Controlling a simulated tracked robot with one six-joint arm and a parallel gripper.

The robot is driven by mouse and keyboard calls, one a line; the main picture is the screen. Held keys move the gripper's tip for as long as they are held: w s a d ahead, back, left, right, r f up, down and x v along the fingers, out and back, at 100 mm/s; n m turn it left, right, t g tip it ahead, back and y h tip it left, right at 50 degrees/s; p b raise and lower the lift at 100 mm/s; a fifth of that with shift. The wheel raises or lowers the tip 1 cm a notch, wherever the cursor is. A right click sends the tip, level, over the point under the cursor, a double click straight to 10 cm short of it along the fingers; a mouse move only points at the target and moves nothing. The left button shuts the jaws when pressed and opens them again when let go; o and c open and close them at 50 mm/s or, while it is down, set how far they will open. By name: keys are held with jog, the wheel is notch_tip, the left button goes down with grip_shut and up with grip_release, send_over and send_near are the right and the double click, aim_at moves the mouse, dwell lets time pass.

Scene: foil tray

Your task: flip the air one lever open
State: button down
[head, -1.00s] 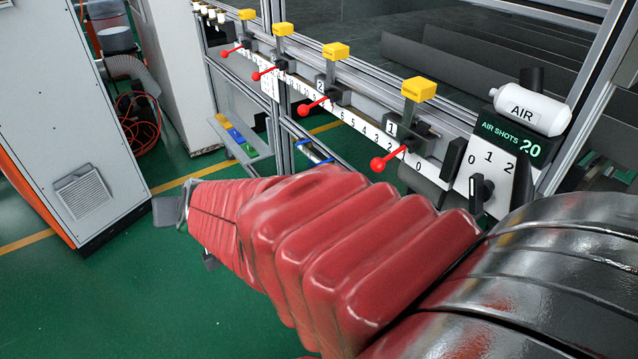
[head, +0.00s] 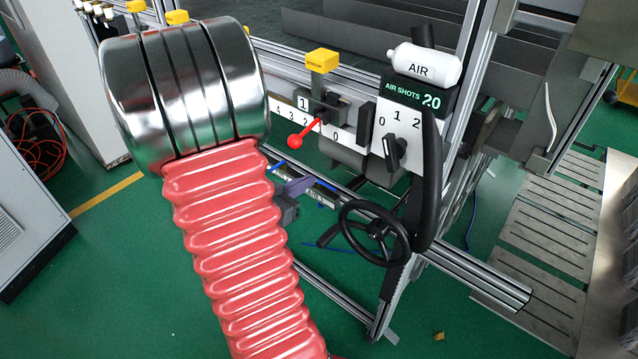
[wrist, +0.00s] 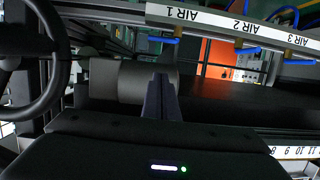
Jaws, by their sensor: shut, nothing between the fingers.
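The AIR 1 lever (wrist: 163,39) is a small blue handle under the AIR 1 label (wrist: 181,14) in the wrist view. It lies roughly along the labelled rail, like the blue AIR 2 lever (wrist: 248,50). My gripper (wrist: 161,82) is shut and empty, its dark fingers together and pointing up the picture. In the head view my gripper (head: 305,184) shows beside the lower rail, partly behind my red arm. Small blue parts show there, but I cannot tell which is AIR 1.
A black handwheel (head: 374,233) stands right of my gripper; it also shows at left in the wrist view (wrist: 30,65). A red-knobbed lever (head: 304,133), a dial panel (head: 399,140) and a white AIR cylinder (head: 424,64) are above. Green floor (head: 130,260) is open at left.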

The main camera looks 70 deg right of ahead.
jog(key=shift+s+g, duration=0.4)
jog(key=shift+s, duration=0.15)
jog(key=shift+d, duration=0.1)
send_over(326, 184)
jog(key=s, duration=0.1)
jog(key=f, duration=0.2)
jog(key=shift+s+f, duration=0.2)
jog(key=shift+f, duration=0.15)
jog(key=shift+w+a+f, duration=0.25)
jog(key=shift+a+f, duration=0.25)
jog(key=shift+f, duration=0.3)
jog(key=shift+w+a+f, duration=0.2)
jog(key=shift+a+f, duration=0.3)
jog(key=shift+f, duration=0.25)
